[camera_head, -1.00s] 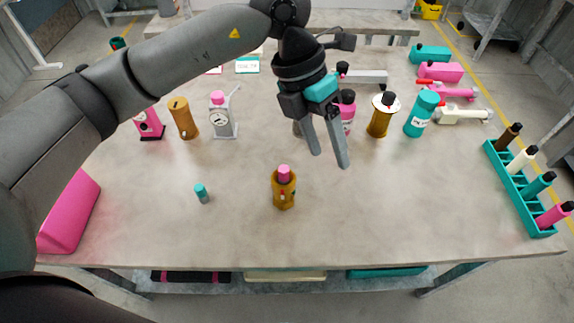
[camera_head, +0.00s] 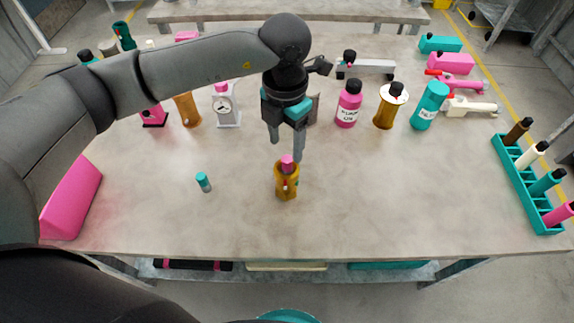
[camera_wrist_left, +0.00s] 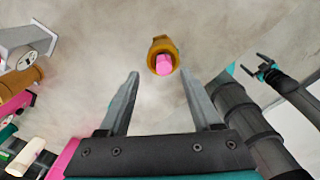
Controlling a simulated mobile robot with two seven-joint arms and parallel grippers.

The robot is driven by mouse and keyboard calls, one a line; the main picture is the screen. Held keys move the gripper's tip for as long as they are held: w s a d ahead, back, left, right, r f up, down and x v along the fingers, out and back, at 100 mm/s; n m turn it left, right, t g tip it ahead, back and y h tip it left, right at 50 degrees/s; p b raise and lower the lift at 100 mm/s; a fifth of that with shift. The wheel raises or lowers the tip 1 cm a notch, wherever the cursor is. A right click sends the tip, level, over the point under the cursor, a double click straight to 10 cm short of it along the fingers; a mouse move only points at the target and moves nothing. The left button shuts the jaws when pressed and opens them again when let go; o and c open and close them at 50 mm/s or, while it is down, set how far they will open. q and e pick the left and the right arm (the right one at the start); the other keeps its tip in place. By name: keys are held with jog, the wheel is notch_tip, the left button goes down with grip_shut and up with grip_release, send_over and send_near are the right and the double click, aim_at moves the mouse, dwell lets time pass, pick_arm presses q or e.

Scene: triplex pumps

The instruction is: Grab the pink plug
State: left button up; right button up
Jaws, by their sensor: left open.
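The pink plug (camera_head: 287,163) sits in the top of an upright amber bottle-shaped body (camera_head: 287,187) near the front middle of the table. It also shows in the left wrist view (camera_wrist_left: 165,64), in the mouth of the amber body (camera_wrist_left: 160,45). My left gripper (camera_head: 287,150) is open and points down just above the plug. In the left wrist view its fingertips (camera_wrist_left: 161,74) are spread on either side of the plug's line, with the plug slightly beyond them. The fingers hold nothing.
A small teal-capped piece (camera_head: 203,182) stands left of the amber body. A pink wedge (camera_head: 70,200) is at the left edge. A teal rack (camera_head: 525,185) of bottles is at the right. A gauge pump (camera_head: 227,108) and a pink bottle (camera_head: 349,105) stand behind. The front right is clear.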

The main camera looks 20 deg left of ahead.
aim_at(287, 159)
pick_arm(q)
jog(key=f, duration=0.5)
jog(key=shift+s+d+f, duration=0.15)
jog(key=shift+s+d, duration=0.05)
jog(key=shift+s, duration=0.05)
grip_shut()
dwell(0.3)
